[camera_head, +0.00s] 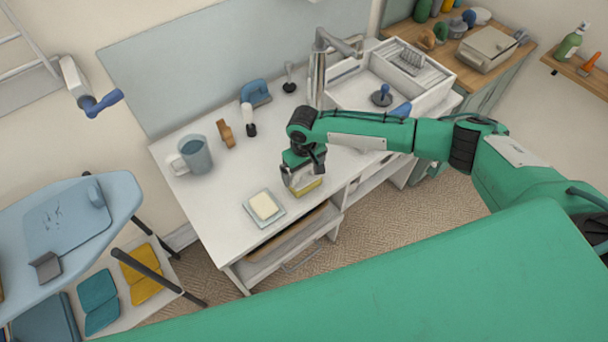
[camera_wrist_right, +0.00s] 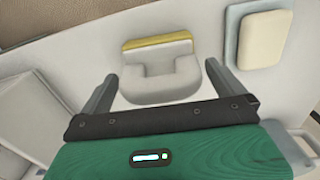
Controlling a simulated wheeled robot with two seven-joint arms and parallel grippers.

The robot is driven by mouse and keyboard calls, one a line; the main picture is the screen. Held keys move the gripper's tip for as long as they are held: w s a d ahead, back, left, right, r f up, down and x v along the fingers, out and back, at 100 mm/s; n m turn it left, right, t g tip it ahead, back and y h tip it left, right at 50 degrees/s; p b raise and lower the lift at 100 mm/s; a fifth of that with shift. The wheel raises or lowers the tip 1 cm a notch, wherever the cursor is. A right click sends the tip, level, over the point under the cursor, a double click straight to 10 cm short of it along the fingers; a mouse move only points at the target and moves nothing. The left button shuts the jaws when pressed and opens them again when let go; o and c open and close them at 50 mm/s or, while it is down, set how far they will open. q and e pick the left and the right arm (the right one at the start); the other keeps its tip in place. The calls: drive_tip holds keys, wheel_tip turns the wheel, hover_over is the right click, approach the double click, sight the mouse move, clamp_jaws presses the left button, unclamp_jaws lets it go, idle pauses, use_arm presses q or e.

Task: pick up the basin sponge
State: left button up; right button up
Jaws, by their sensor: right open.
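The sponge (camera_head: 308,187), a small block with a yellow layer, lies near the front edge of the white counter (camera_head: 225,205). In the right wrist view the sponge (camera_wrist_right: 158,42) shows its yellow strip and a pale, notched part. My right gripper (camera_head: 304,177) is open, pointing down just above the sponge and hiding part of it in the head view. In the right wrist view the sponge appears between and beyond the two fingers, with a gap on each side. I see no contact. My left gripper is not in view.
A cream bar (camera_head: 263,205) on a pale dish lies left of the sponge. A blue-grey mug (camera_head: 195,154), a brown item (camera_head: 226,134) and a blue item (camera_head: 255,92) stand farther back. The tap (camera_head: 318,70) and basin with a dish rack are behind my right arm.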

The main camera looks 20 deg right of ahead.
drive_tip(key=shift+f, duration=0.1)
drive_tip(key=shift+c, duration=0.2)
drive_tip(key=c, duration=0.9)
wheel_tip(320, 180, up, 20)
drive_tip(key=b, duration=0.4)
